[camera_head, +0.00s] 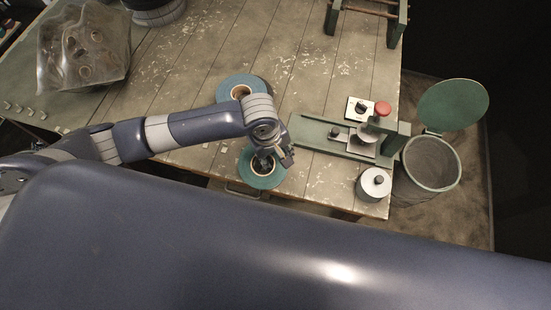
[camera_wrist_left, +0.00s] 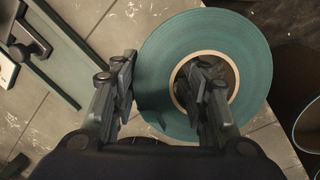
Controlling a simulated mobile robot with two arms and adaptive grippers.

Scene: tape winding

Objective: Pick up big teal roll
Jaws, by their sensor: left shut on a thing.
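A teal roll (camera_head: 258,182) with a pale core lies near the table's front edge, under my left gripper (camera_head: 273,162). In the left wrist view the same teal roll (camera_wrist_left: 252,58) fills the upper right. My left gripper (camera_wrist_left: 160,75) is shut on its wound band there, with one finger in the core hole and the other outside the rim. I cannot tell whether the roll touches the table. A second teal roll (camera_head: 229,86) lies flat behind my left arm, which partly hides it. My right gripper is not in view.
A green dispenser with a red knob (camera_head: 383,109) and a grey cylinder (camera_head: 375,184) stand on the table (camera_head: 190,60) to the right. A lidded bin (camera_head: 431,165) stands past the right edge. A clear bag (camera_head: 85,45) lies far left.

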